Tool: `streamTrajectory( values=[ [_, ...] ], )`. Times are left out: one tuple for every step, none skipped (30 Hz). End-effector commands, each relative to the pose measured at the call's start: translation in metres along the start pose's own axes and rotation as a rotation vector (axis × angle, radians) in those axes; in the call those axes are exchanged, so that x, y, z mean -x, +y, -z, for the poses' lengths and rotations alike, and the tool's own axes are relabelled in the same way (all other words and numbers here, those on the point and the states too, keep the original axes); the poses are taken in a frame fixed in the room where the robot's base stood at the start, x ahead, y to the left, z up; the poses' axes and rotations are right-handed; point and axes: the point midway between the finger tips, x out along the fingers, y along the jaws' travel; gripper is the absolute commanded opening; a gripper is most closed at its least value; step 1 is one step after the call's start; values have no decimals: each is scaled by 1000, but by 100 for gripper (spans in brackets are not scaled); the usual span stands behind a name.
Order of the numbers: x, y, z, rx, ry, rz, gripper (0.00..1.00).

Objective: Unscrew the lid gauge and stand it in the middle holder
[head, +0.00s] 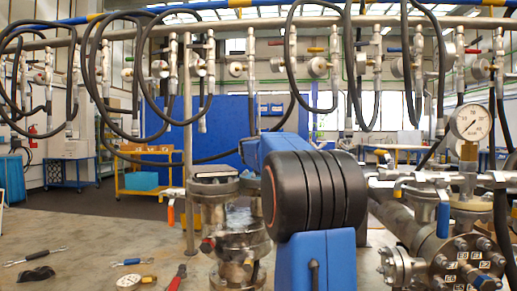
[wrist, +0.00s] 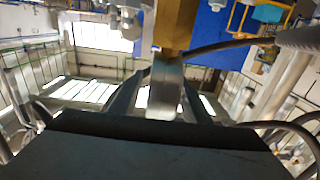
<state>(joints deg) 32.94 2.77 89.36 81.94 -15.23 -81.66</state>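My gripper (wrist: 165,85) shows in the wrist view, with a dark finger on each side of a silver metal part (wrist: 167,92). A brass block (wrist: 175,25) adjoins that part. I cannot tell whether the fingers press on it or stand apart. In the head view my blue and black arm hides the gripper and whatever is there. A round white-faced gauge (head: 471,122) stands upright on a brass fitting (head: 469,152) at the right, above a flanged vessel (head: 458,262). I cannot make out the middle holder.
Another flanged vessel (head: 238,240) stands left of my arm. Wrenches (head: 36,256), a small gauge (head: 128,281) and a red-handled tool (head: 177,278) lie on the bench. Black hoses (head: 147,75) hang from the overhead pipe. The bench's left part is mostly clear.

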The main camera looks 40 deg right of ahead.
Motion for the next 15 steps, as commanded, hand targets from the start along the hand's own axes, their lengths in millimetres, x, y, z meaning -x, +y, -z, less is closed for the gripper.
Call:
streamTrajectory(
  values=[
    [0,0,0,0,0,0,44],
    [0,0,0,0,0,0,44],
    [0,0,0,0,0,0,44],
    [0,0,-1,0,-1,0,44],
    [0,0,-1,0,-1,0,44],
    [0,0,-1,0,-1,0,44],
    [1,0,0,0,-1,0,44],
    [3,0,0,0,-1,0,44],
    [5,0,0,0,0,0,44],
    [8,0,0,0,0,1,44],
    [11,0,0,0,0,1,44],
    [15,0,0,0,0,1,44],
    [20,0,0,0,0,1,44],
    [25,0,1,0,1,1,44],
    [31,0,1,0,1,1,44]
  ],
)
